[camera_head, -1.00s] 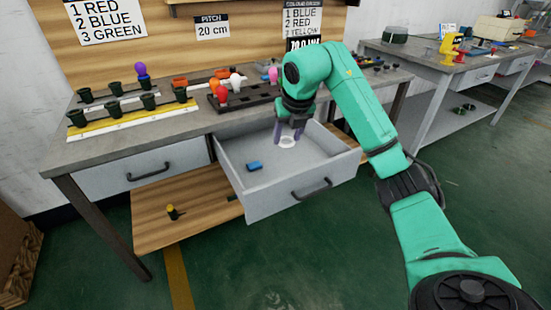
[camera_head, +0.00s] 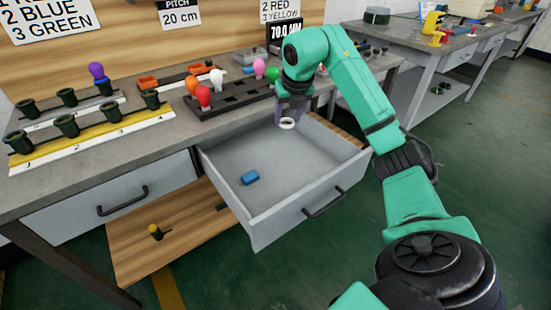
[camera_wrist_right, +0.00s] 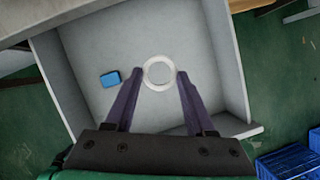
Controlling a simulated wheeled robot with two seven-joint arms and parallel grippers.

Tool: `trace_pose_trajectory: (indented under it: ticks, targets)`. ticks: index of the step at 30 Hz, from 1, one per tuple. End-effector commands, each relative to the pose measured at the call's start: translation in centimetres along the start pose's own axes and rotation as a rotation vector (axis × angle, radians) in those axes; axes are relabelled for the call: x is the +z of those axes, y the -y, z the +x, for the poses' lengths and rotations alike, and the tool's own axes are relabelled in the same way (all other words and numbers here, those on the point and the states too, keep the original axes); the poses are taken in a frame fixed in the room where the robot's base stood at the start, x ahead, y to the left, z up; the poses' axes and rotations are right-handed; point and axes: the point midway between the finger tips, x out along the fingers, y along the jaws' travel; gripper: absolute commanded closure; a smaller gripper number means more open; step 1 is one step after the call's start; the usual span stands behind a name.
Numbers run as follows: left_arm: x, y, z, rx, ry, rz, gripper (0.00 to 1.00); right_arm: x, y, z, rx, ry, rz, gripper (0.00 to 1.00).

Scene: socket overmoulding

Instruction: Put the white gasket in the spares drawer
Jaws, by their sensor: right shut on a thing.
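The white gasket (camera_head: 287,124) is a ring held at the fingertips of my right gripper (camera_head: 291,112). In the wrist view the gasket (camera_wrist_right: 159,73) sits between the two purple fingers of the right gripper (camera_wrist_right: 161,78), which are shut on it. The spares drawer (camera_head: 262,226) is pulled out of the bench, and its grey inside also shows in the wrist view (camera_wrist_right: 110,45). The gasket is over the drawer's inside, toward its back; its height above the drawer floor is hard to tell. My left gripper is not in view.
A small blue block (camera_head: 250,177) lies in the drawer, left of the gasket; the floor around it is bare. A black rack (camera_head: 235,98) with coloured bulbs stands on the bench behind. A closed drawer (camera_head: 110,205) is to the left.

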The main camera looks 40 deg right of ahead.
Motion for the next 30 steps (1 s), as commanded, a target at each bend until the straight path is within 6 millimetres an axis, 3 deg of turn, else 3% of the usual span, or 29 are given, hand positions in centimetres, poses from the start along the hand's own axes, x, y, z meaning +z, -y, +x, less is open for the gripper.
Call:
trace_pose_trajectory:
  ticks: [1,9,18,27,28,30]
  targets:
    - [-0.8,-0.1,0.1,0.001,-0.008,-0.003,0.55,-1.1,0.0,2.4,-0.002,-0.006,-0.002,0.96]
    - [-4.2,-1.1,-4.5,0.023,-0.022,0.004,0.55,-4.3,0.0,10.0,0.001,-0.004,-0.001,0.96]
    - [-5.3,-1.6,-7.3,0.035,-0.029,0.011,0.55,-6.2,-0.1,14.7,0.002,-0.003,0.0,0.96]
    - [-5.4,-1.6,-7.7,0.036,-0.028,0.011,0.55,-6.2,0.0,14.9,0.0,0.001,0.0,0.96]
    - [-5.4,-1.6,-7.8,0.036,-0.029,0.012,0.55,-6.2,0.0,15.0,0.0,0.001,0.0,0.41]
    - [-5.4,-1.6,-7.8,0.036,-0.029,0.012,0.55,-6.2,0.0,14.9,0.001,0.0,0.0,0.15]
